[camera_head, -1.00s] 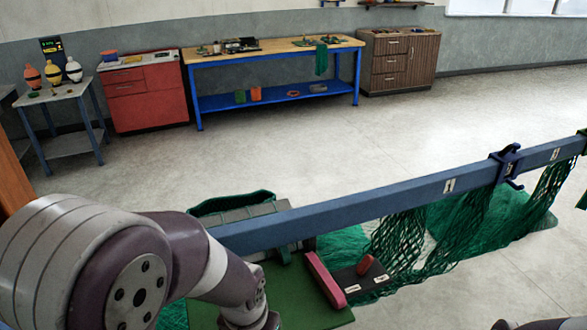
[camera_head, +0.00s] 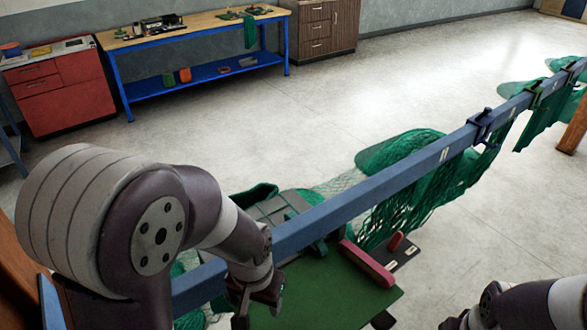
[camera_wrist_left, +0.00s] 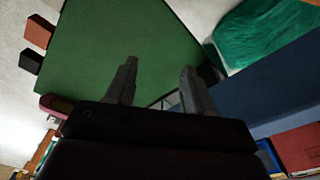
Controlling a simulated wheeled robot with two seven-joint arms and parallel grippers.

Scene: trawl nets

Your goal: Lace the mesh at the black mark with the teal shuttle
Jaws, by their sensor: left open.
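Green mesh (camera_head: 405,205) hangs from a long blue beam (camera_head: 365,196) that runs from lower left to upper right. I cannot make out a teal shuttle or a black mark on the mesh. My left gripper (camera_head: 254,303) is low in the head view, in front of the beam and beside a green board (camera_head: 330,297). In the left wrist view my left gripper (camera_wrist_left: 158,85) has its two fingers apart, with nothing between them, over the green board (camera_wrist_left: 125,45). Only part of my right arm shows at the lower right; its gripper is out of view.
A pink-red bar (camera_head: 367,264) lies at the board's edge, beside a dark plate (camera_head: 402,252) with a reddish piece (camera_head: 396,241). A dark blue clamp (camera_head: 482,128) sits on the beam. A workbench (camera_head: 185,33) and red cabinet (camera_head: 58,90) stand behind open floor.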

